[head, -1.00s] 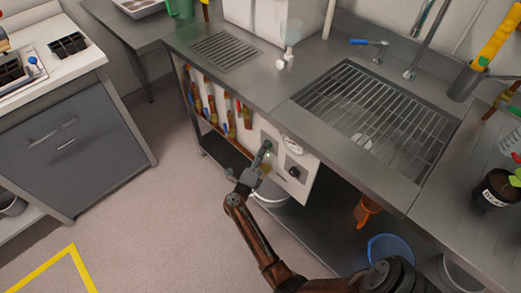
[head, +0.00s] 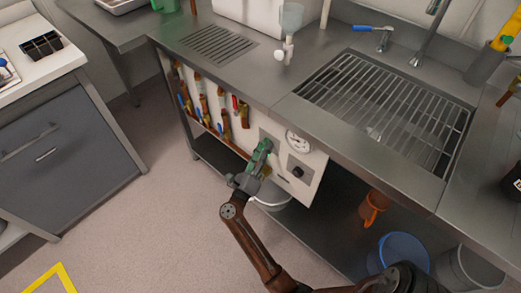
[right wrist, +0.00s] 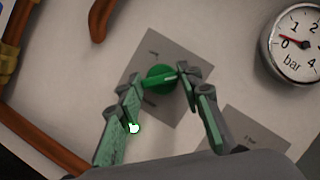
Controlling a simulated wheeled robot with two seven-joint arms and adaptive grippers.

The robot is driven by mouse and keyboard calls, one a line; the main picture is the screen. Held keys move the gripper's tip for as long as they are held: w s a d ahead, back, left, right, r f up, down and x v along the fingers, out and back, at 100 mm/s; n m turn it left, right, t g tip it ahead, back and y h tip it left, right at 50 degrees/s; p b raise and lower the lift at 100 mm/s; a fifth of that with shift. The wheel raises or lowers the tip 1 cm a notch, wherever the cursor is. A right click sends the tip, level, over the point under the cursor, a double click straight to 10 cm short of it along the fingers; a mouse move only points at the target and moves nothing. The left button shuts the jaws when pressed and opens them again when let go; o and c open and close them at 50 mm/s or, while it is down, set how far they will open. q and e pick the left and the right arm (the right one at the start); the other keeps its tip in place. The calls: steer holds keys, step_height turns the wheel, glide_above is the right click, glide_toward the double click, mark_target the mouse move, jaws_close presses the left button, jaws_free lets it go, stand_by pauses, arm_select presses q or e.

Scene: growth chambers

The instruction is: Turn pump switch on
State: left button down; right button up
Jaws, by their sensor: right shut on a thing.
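A white control panel (head: 315,165) hangs on the front of the steel bench. It carries a green knob (right wrist: 160,79) on a grey plate, a round gauge and a black knob (head: 297,172). My right gripper (head: 263,149) is at the panel's left plate. In the right wrist view its fingers (right wrist: 158,88) are shut on the green knob, one on each side. The knob's light bar lies nearly level, tilted slightly up to the right. The plate's small labels are too blurred to read. My left gripper is out of view.
The gauge (right wrist: 296,43) is marked in bar, its red needle near 0. Pipes with coloured valve handles (head: 225,110) run left of the panel.

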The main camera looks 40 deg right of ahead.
mark_target(268, 122)
steer(key=shift+f, duration=0.1)
stand_by(0.3)
steer(key=o, duration=1.2)
steer(key=shift+c, duration=0.2)
step_height(268, 122, up, 10)
steer(key=shift+r, duration=0.1)
